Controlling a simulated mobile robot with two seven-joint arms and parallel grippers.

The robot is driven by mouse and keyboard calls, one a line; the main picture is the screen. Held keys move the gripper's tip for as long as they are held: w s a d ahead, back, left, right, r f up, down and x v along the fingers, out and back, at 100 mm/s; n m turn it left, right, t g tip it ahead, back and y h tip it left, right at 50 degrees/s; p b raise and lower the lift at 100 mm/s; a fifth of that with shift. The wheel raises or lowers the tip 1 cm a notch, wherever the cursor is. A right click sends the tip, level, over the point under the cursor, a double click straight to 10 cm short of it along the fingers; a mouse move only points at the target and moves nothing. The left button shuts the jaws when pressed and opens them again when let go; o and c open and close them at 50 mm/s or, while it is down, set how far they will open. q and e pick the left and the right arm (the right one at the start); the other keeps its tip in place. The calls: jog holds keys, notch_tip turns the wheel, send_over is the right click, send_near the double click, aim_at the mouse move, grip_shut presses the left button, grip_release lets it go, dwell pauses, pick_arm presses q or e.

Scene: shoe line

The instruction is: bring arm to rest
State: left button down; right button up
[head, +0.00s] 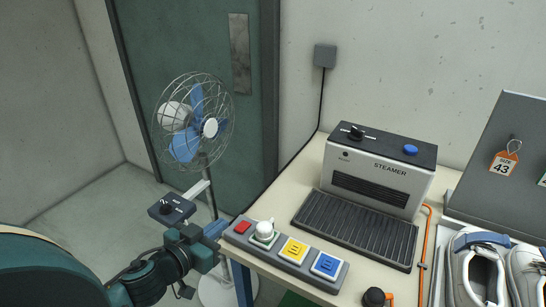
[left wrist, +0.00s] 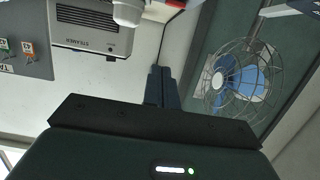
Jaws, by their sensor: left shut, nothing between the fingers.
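My left gripper (head: 216,229) is shut and empty, at the left edge of the workbench (head: 262,279), beside the button panel. In the left wrist view its dark fingers (left wrist: 160,85) lie together with nothing between them. My left arm comes in from the lower left of the head view. My right gripper is in neither view.
A fan (head: 196,117) stands on the floor behind my left gripper, with a knob box (head: 171,208) on its stand. The button panel (head: 283,250), a steamer (head: 378,172) and a pair of shoes (head: 475,272) occupy the bench. Floor at the left is clear.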

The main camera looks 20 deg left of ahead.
pick_arm(q)
jog(key=s+d+f+g, duration=0.2)
jog(key=s+d+f, duration=0.3)
jog(key=d+f, duration=0.3)
jog(key=s+d+f+m+g+h, duration=0.1)
jog(key=s+d+f+g, duration=0.2)
jog(key=s+d+f, duration=0.2)
jog(key=d+f, duration=0.3)
jog(key=f, duration=0.1)
jog(key=shift+s+f+m, duration=0.2)
jog(key=shift+s+m, duration=0.1)
jog(key=shift+s, duration=0.05)
